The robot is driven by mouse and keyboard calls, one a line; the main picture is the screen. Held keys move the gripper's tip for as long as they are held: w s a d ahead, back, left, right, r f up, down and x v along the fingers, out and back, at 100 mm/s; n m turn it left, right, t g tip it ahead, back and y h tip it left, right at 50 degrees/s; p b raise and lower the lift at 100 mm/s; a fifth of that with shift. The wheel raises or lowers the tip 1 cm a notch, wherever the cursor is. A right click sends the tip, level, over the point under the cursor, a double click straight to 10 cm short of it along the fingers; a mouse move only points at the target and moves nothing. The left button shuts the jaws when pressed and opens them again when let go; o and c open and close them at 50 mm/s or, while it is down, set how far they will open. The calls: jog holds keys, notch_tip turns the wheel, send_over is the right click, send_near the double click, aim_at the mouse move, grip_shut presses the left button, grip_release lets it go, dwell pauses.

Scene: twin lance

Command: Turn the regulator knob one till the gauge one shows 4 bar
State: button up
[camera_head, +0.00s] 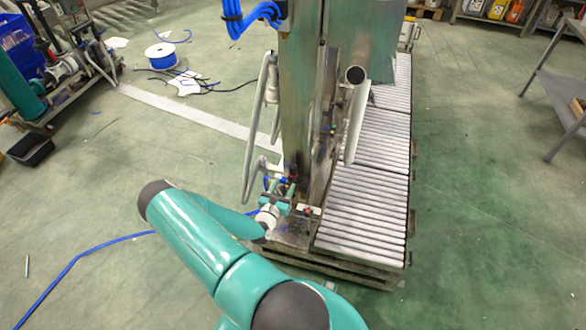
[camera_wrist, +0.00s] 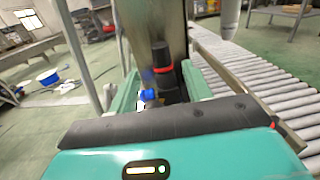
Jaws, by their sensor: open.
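The regulator knob (camera_wrist: 160,55) is a dark upright cylinder with a red ring below it, at the machine's steel post in the wrist view. Blue fittings (camera_wrist: 149,95) sit at its lower left. My gripper (camera_wrist: 160,80) is open, with one teal finger on each side of the regulator; I cannot tell whether either touches it. In the head view, my gripper (camera_head: 277,201) is small and low beside the post, and the regulator is hard to make out there. I cannot make out a gauge face or its reading in either view.
The steel post (camera_head: 298,100) rises beside a roller conveyor (camera_head: 362,210). A bent grey tube frame (camera_head: 252,140) stands left of the post. A blue hose (camera_head: 75,262) and a cable reel (camera_head: 161,56) lie on the green floor. The floor at right is mostly clear.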

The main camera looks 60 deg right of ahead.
aim_at(291, 171)
jog(key=d, duration=1)
jog(key=shift+w+d, duration=0.1)
jog(key=shift+w, duration=0.3)
jog(key=shift+c, duration=0.2)
jog(key=c, duration=0.9)
jog(key=shift+m+g, duration=0.3)
jog(key=shift+g, duration=0.1)
